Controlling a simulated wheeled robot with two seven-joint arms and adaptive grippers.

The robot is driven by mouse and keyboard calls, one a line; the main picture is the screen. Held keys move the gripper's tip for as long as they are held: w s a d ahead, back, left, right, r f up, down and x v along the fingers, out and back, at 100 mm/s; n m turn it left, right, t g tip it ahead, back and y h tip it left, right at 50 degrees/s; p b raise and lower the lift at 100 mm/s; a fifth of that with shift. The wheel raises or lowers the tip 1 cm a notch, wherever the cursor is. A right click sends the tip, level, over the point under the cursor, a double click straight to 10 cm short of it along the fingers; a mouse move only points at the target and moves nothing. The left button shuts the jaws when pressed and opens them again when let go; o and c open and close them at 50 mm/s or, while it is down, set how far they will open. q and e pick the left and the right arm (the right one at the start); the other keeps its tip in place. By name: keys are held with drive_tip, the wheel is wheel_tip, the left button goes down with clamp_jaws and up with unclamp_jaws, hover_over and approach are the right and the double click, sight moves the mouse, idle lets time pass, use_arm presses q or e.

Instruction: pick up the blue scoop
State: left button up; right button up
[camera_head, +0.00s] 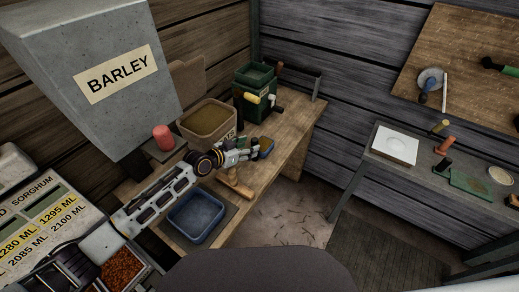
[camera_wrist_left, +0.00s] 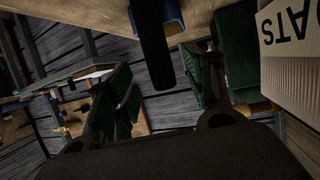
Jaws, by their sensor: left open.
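The blue scoop (camera_head: 266,147) is on the wooden bench just beyond my left gripper's fingertips, partly hidden by them. It has a blue body with a tan-yellow area. In the left wrist view its blue body (camera_wrist_left: 172,20) is at the top, cut by the frame edge. A dark bar, apparently its handle (camera_wrist_left: 152,45), extends toward the space between the fingers. My left gripper (camera_head: 250,150) is open, with green-padded fingers apart on either side of the handle in the wrist view (camera_wrist_left: 163,88). I cannot tell whether they touch it. My right gripper is not in view.
A blue tray (camera_head: 197,217) and a wooden-handled tool (camera_head: 236,184) lie nearer. A red cylinder (camera_head: 163,138) stands left. The bench's right end is clear.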

use_arm(q)
drive_tip(key=shift+x, duration=1.25)
clamp_jaws()
drive_tip(key=shift+r, duration=0.2)
wheel_tip(320, 180, up, 10)
drive_tip(key=shift+f, duration=0.15)
idle(0.3)
drive_tip(key=c, duration=0.7)
unclamp_jaws()
clamp_jaws()
